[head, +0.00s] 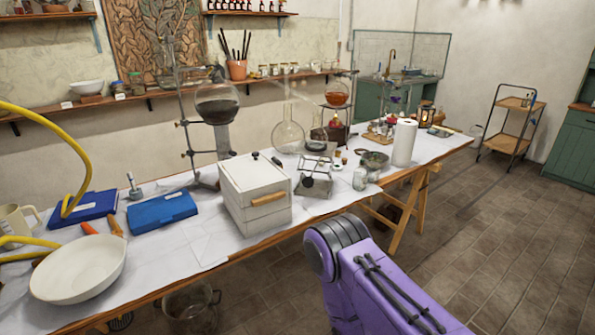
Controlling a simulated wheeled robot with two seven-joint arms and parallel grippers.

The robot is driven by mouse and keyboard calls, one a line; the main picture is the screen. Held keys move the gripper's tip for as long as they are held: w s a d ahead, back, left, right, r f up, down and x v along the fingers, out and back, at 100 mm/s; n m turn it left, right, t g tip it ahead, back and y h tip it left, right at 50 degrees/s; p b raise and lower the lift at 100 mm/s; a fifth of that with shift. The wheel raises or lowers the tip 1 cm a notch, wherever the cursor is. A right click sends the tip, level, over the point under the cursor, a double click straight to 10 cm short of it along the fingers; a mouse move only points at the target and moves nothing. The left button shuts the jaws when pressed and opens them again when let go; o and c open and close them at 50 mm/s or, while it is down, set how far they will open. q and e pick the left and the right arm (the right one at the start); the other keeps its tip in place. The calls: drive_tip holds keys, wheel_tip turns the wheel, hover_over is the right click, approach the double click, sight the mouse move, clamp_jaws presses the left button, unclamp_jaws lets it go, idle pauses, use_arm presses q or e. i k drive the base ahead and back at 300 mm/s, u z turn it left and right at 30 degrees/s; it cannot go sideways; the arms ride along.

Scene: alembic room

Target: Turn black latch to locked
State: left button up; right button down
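A white box (240,198) with a lid and a wooden handle (268,199) on its front stands on the long table. A small dark piece (277,162) shows at the box's top right edge; it is too small to tell whether it is the black latch or how it is turned. Right of the box is a small metal frame (318,166) with a black round part (308,182) at its front. My purple arm link fills the lower right, in front of the table. Neither gripper is in view.
On the table (190,255) are a white bowl (78,268), a blue case (161,211), a dark round flask (217,104) on a stand and a paper towel roll (404,143). A glass jug (191,305) stands below. The tiled floor at right is clear up to a cart (511,118).

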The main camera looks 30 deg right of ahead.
sight(275, 160)
drive_tip(key=z, duration=0.75)
drive_tip(key=i, duration=0.25)
drive_tip(key=z, duration=0.15)
